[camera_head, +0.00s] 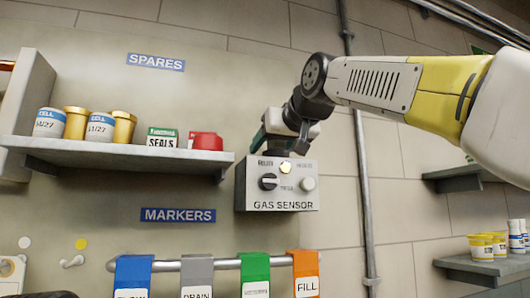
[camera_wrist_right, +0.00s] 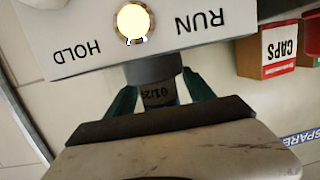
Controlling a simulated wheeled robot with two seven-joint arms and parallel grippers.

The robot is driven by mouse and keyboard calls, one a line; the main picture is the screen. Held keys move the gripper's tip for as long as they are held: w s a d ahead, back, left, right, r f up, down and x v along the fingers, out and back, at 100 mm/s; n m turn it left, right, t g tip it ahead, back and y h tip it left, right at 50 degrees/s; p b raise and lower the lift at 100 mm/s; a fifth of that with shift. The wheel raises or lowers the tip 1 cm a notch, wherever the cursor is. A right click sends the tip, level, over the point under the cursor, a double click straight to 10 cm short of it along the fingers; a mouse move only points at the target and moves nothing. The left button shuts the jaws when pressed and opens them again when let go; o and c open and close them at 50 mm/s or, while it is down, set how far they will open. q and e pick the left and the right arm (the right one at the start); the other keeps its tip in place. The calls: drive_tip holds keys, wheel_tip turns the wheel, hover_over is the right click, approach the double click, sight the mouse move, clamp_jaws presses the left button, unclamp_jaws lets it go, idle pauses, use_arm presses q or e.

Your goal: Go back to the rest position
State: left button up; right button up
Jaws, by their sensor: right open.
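The grey gas sensor box (camera_head: 277,186) is on the wall with its top lamp (camera_head: 286,167) lit yellow. My right gripper (camera_head: 284,142) is just above the box; its arm comes in from the right. In the right wrist view my right gripper (camera_wrist_right: 159,90) has its green fingers spread. Between them is a short cylinder (camera_wrist_right: 159,94) marked "01/2", under the dark round collar (camera_wrist_right: 154,69) of the box. I cannot tell whether the fingers touch it. The lit lamp (camera_wrist_right: 133,22) lies between "HOLD" and "RUN". My left gripper does not show.
A shelf (camera_head: 115,151) left of the box bears several cells, a SEALS box (camera_head: 161,138) and a red box (camera_head: 206,141). A rail with coloured tags (camera_head: 255,273) is below. A vertical pipe (camera_head: 363,190) runs right of the box. More shelves (camera_head: 485,268) are at the right.

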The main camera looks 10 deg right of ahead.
drive_tip(key=v, duration=0.7)
drive_tip(key=shift+s, duration=0.4)
drive_tip(key=shift+d, duration=0.1)
